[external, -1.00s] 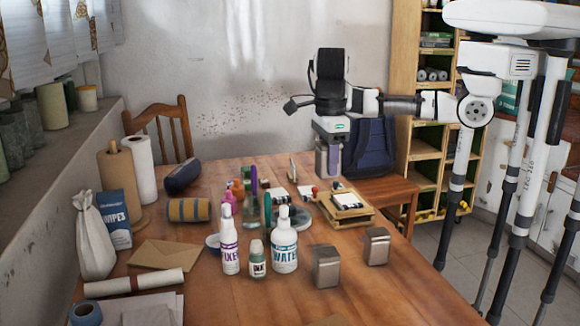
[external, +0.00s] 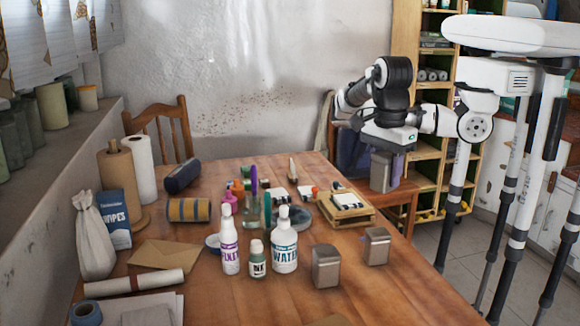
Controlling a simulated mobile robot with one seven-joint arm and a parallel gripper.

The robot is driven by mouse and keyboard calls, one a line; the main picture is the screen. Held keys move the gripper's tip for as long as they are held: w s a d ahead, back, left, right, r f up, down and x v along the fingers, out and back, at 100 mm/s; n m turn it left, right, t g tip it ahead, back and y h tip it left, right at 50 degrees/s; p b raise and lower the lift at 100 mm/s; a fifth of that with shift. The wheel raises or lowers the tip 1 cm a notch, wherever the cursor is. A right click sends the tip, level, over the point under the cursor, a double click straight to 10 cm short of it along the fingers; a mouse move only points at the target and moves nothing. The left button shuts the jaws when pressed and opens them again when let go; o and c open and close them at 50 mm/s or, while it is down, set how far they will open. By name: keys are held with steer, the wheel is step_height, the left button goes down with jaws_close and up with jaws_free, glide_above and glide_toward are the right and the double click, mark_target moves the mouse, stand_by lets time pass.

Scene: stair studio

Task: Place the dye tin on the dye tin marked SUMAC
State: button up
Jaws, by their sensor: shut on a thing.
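My gripper (external: 387,160) is shut on a grey metal dye tin (external: 380,174) and holds it up in the air, past the right edge of the table, with the chair behind it. Two similar dye tins stand upright on the table: one (external: 326,268) near the front middle, and one (external: 376,247) to its right and a little farther back. The held tin is above and apart from both. No SUMAC marking can be read on any tin in this view.
A wooden block with cards (external: 345,208) lies behind the tins. White bottles, a WATER one (external: 284,248) among them, stand left of them. A chair (external: 402,195) stands beyond the table. The table's right front (external: 400,295) is clear.

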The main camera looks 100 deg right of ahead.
step_height(320, 180, down, 10)
steer(key=shift+f, duration=0.2)
stand_by(0.3)
steer(key=shift+f, duration=0.2)
steer(key=o, duration=1.1)
steer(key=shift+c, duration=0.2)
steer(key=shift+r, duration=0.15)
step_height(320, 180, up, 12)
steer(key=shift+r, duration=0.1)
